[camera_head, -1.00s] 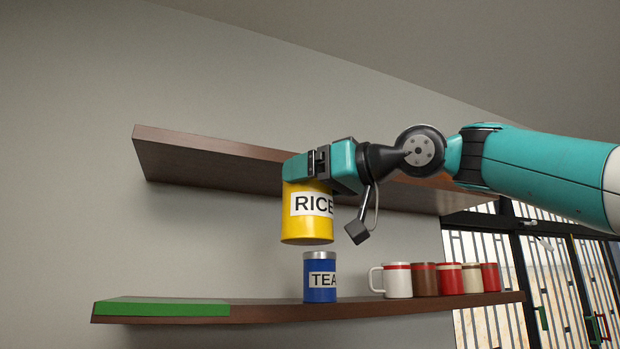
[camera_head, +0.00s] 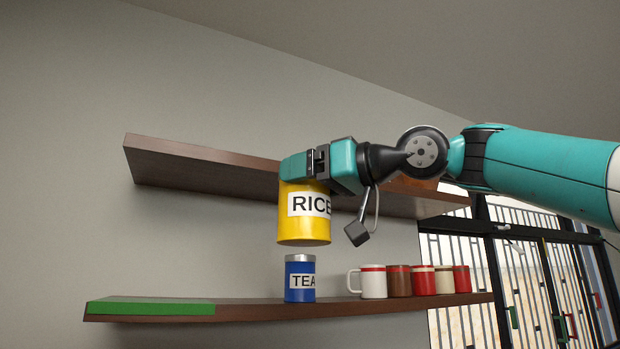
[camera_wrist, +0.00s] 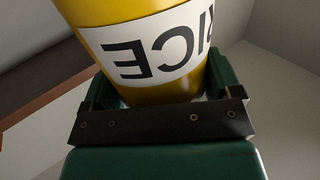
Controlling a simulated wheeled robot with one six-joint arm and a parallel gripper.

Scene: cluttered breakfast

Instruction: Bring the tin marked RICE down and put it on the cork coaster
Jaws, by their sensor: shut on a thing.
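The yellow tin marked RICE (camera_head: 304,229) hangs upright in my gripper (camera_head: 305,180), which is shut on its upper part. In the head view it shows in front of the shelves, above the blue TEA tin in the picture, with a gap between them. In the wrist view the RICE tin (camera_wrist: 150,50) fills the upper middle, its label upside down, between the jaws of my gripper (camera_wrist: 160,100). The cork coaster is not in view.
A lower shelf (camera_head: 250,311) bears a green flat block (camera_head: 150,306), the blue TEA tin (camera_head: 299,281) and several mugs (camera_head: 374,283). An upper shelf (camera_head: 200,165) is behind my gripper. A barred window or door (camera_head: 500,270) is at the right.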

